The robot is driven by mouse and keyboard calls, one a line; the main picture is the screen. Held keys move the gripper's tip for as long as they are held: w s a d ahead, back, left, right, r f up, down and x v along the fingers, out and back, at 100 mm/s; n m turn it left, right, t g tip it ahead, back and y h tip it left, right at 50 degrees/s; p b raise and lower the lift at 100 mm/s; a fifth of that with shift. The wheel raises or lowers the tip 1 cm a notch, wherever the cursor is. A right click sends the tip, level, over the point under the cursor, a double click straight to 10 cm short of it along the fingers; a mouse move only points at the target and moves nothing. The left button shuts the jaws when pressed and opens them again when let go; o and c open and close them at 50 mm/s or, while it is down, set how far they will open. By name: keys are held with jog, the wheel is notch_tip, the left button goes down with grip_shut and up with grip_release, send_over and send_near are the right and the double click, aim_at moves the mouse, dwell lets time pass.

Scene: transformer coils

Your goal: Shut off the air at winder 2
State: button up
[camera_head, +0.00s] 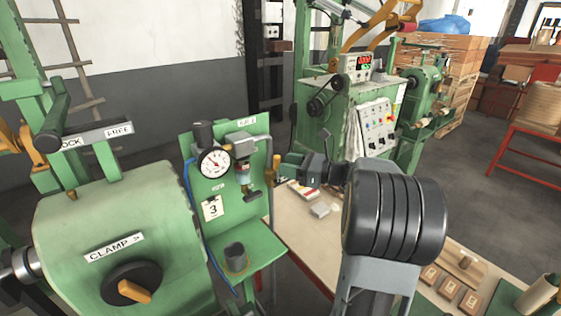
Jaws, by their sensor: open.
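A green upright panel (222,172) stands in the middle left. No number 2 is readable. A small yellow-brown handle (275,165) stands upright at the panel's right edge; I cannot tell whether it is the air valve's lever. My gripper (287,166) is open, pointing left just right of this handle. Its fingertips are small and partly merge with the background, so I cannot tell whether they touch it.
A green machine with a CLAMP knob (128,289) fills the lower left. A grey cup (236,257) sits on the panel's shelf. A bench (300,232) with small boxes lies below my arm. A green control cabinet (345,120) stands behind.

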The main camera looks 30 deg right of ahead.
jog(key=shift+x, duration=1.5)
grip_shut()
jog(key=shift+d, duration=0.1)
